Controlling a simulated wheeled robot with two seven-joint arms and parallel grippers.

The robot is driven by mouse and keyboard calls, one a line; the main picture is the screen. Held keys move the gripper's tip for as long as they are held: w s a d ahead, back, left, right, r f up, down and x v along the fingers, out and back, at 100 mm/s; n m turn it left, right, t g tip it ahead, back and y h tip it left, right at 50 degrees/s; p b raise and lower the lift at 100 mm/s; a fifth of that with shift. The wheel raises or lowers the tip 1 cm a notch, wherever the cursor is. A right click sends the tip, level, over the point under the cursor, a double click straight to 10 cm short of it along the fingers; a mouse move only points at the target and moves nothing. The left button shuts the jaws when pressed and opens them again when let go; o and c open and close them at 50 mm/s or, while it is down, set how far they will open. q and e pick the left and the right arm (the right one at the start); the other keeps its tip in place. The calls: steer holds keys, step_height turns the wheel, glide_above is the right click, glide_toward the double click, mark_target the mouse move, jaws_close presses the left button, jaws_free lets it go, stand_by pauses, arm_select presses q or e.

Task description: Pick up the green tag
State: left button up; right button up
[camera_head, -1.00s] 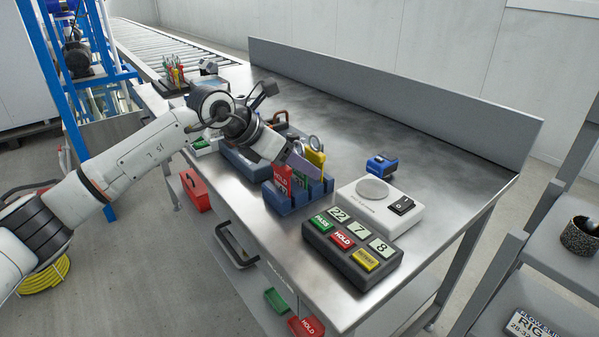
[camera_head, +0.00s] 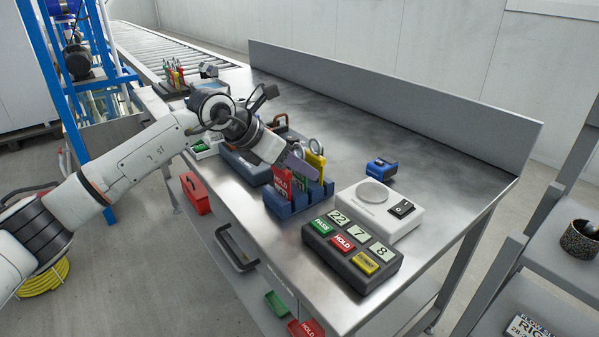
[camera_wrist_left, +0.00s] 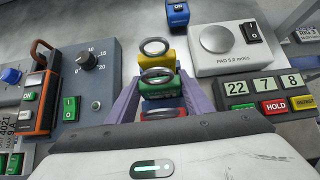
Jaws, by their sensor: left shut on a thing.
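The green tag (camera_wrist_left: 162,86) has a dark ring on top and stands in the blue rack (camera_head: 292,204) between a red tag (camera_head: 282,180) and a yellow tag (camera_head: 316,166). In the head view it is mostly hidden behind the red tag and my fingers. My left gripper (camera_wrist_left: 160,94) has its purple fingers on either side of the green tag and is shut on it. In the wrist view the yellow tag (camera_wrist_left: 168,66) is just beyond it and the red tag (camera_wrist_left: 163,113) is nearer. My right gripper is not in view.
A button box (camera_head: 352,256) and a white scale-like device (camera_head: 375,212) stand to the right of the rack. A small blue device (camera_head: 381,168) lies behind. A grey box with a dial (camera_wrist_left: 88,85) is close on the left. The steel bench is clear toward the back.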

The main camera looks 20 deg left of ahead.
mark_target(297, 144)
arm_select(q)
steer(key=shift+r+p, duration=2.15)
steer(key=shift+r, duration=1.3)
